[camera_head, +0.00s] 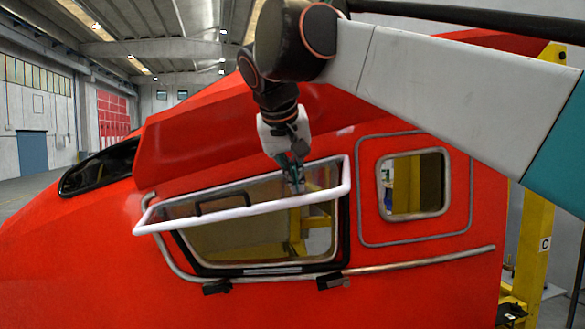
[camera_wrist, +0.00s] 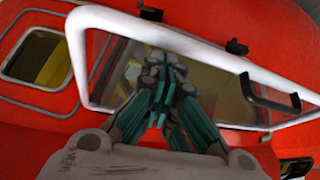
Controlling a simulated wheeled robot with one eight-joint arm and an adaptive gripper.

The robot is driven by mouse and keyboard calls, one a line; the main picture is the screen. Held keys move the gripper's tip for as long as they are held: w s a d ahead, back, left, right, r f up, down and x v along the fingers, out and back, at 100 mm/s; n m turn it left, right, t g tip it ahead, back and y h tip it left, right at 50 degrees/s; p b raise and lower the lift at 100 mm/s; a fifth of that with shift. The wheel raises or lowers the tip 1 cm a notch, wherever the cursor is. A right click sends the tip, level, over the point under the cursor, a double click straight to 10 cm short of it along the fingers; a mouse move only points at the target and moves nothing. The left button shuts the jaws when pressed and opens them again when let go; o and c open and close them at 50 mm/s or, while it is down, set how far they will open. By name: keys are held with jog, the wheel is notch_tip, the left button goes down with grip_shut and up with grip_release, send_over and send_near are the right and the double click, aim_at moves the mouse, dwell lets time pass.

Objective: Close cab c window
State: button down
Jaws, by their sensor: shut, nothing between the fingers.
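The cab window (camera_head: 240,213) is a clear pane in a white frame on the red nosecone. It stands tilted out from its black-edged opening (camera_head: 262,268), whose lower part shows beneath the frame's lower bar. A dark handle (camera_head: 222,203) is on the pane's left part. In the wrist view the white frame (camera_wrist: 90,62) and handle (camera_wrist: 268,95) also show. My gripper (camera_head: 296,184) is shut and empty, over the upper right part of the pane. In the wrist view my gripper (camera_wrist: 165,68) points at the glass. Whether it touches the glass cannot be told.
Two dark catches (camera_head: 333,280) sit below the opening, beside a grey rail (camera_head: 425,262). A small fixed window (camera_head: 430,184) is to the right. The hall floor at the left is open.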

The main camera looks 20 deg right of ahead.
jog(key=shift+s+a, duration=0.15)
jog(key=shift+s, duration=0.35)
jog(key=shift+w+f+b, duration=0.15)
jog(key=shift+f+b, duration=0.15)
jog(key=shift+f, duration=0.05)
jog(key=w+d+f+n+t+b, duration=0.15)
jog(key=d+f+t+b, duration=0.25)
jog(key=f+b, duration=0.5)
jog(key=w+d+f+t+b, duration=0.25)
jog(key=f+b, duration=0.45)
jog(key=f, duration=0.5)
jog(key=w+d+f+t+b, duration=0.1)
jog(key=w+d+f+b, duration=0.2)
jog(key=w+f, duration=0.4)
jog(key=w+d+f+t+b, duration=0.1)
jog(key=w+d+f+b, duration=0.3)
jog(key=w, duration=0.9)
jog(key=shift+d+f, duration=1.15)
jog(key=shift+f, duration=0.35)
jog(key=shift+t, duration=0.25)
